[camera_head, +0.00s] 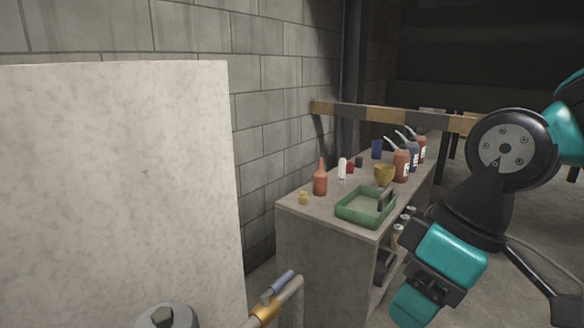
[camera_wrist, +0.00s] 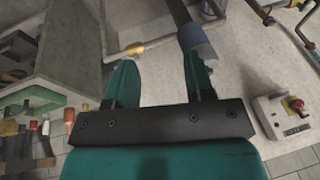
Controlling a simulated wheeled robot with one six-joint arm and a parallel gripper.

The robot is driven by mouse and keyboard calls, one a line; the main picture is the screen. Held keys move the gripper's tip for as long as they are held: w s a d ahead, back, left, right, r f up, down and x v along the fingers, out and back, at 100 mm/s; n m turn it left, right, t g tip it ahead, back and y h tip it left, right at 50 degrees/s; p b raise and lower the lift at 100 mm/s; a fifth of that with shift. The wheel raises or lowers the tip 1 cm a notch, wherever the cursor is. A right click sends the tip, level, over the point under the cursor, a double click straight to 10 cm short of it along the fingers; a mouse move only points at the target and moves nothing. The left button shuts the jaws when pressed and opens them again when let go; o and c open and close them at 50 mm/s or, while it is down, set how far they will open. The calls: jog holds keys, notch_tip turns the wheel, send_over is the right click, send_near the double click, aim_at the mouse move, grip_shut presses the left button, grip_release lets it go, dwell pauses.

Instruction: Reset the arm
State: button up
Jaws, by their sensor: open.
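My gripper (camera_wrist: 158,72) shows in the wrist view with its two teal fingers spread apart and nothing between them. A grey cylindrical part (camera_wrist: 198,44) shows beyond the right fingertip; I cannot tell how far off it is. In the head view my teal and black arm is folded at the right side, in front of the counter's right end. The fingers cannot be made out clearly there.
A stone-topped counter (camera_head: 300,240) holds a green tray (camera_head: 352,220), an orange bottle (camera_head: 320,180), a yellow cup (camera_head: 384,174) and several pump bottles. A pipe with a brass fitting (camera_head: 265,312) stands low in front. A pale panel (camera_head: 120,170) fills the left. A box with a red knob (camera_wrist: 284,114) is at right in the wrist view.

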jog(key=s+d+f+m, duration=0.1)
jog(key=s+m, duration=0.2)
jog(key=s, duration=0.3)
notch_tip(320, 180, up, 14)
jog(key=p, duration=1.4)
jog(key=shift+w, duration=0.15)
jog(key=shift+r, duration=0.1)
jog(key=shift+c, duration=0.6)
